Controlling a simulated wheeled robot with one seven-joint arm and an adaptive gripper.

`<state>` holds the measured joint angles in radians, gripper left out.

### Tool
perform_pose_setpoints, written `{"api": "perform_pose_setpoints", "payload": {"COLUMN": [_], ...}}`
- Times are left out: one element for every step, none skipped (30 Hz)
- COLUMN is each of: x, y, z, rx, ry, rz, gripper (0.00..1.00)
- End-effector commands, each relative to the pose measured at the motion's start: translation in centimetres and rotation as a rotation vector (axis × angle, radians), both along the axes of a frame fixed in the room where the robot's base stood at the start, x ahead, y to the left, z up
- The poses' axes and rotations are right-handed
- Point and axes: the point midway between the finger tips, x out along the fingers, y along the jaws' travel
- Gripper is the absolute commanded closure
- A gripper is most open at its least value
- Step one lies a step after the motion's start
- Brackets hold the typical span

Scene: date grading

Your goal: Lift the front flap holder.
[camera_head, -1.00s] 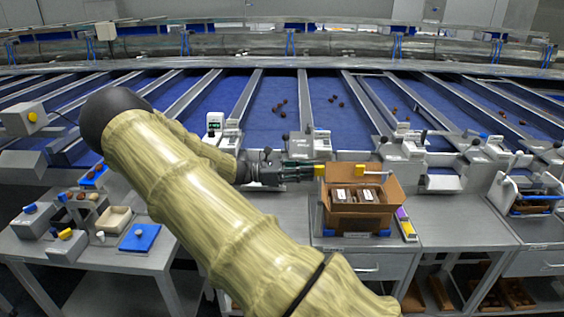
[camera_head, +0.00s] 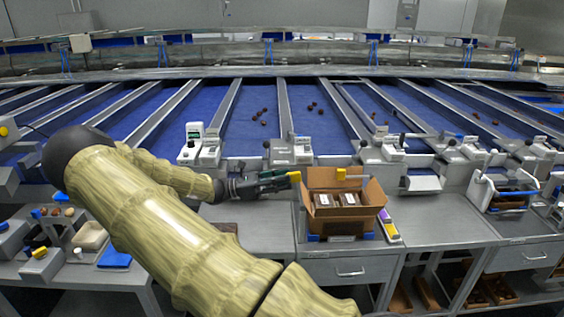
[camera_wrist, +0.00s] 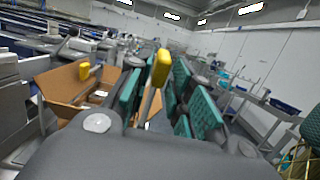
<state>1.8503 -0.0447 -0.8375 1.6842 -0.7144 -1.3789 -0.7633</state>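The front flap holder, a thin grey stem with a yellow tip (camera_head: 295,177), stands at the left side of an open cardboard box (camera_head: 324,226). In the wrist view its yellow tip (camera_wrist: 161,66) rises between the teal-padded fingers of my gripper (camera_wrist: 160,100). My gripper (camera_head: 284,181) reaches in from the left at the holder. The fingers look apart, one on each side of the stem; I cannot see firm contact. The stem's lower part is hidden by the gripper. A second yellow-tipped holder (camera_head: 341,174) is at the box's far side and also shows in the wrist view (camera_wrist: 84,71).
The box holds small packs and stands on a grey bench (camera_head: 250,232). Purple and yellow items (camera_head: 388,224) lie right of it. Grey weighing units (camera_head: 291,151) stand behind, before blue sorting lanes. The bench left of the box is mostly clear.

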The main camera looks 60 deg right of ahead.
Motion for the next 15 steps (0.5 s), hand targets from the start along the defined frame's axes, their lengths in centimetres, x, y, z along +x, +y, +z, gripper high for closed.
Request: {"api": "perform_pose_setpoints", "payload": {"x": [0.0, 0.0, 0.0, 0.0, 0.0, 0.0, 0.0, 0.1, 0.2, 0.3, 0.5, 0.8, 1.1, 1.4, 1.9], "y": [0.0, 0.0, 0.0, 0.0, 0.0, 0.0, 0.0, 0.0, 0.1, 0.2, 0.3, 0.5, 0.6, 0.8, 1.2], "z": [0.0, 0.0, 0.0, 0.0, 0.0, 0.1, 0.1, 0.1, 0.0, 0.0, 0.0, -0.1, -0.2, -0.3, -0.4], "rx": [0.0, 0.0, -0.001, -0.001, -0.001, -0.001, -0.001, -0.001, -0.001, -0.001, -0.001, -0.001, -0.001, -0.001, -0.001], "ry": [0.0, 0.0, -0.001, -0.001, -0.001, -0.001, -0.001, -0.001, -0.001, -0.001, 0.0, -0.001, -0.001, -0.002, -0.001], "rz": [0.0, 0.0, 0.0, 0.0, 0.0, 0.0, 0.0, 0.0, 0.0, 0.0, 0.001, 0.001, 0.002, 0.002, 0.003], "gripper": [0.77, 0.77, 0.77, 0.77, 0.77, 0.77, 0.77, 0.77, 0.77, 0.77, 0.77, 0.77, 0.77, 0.77, 0.77]}}
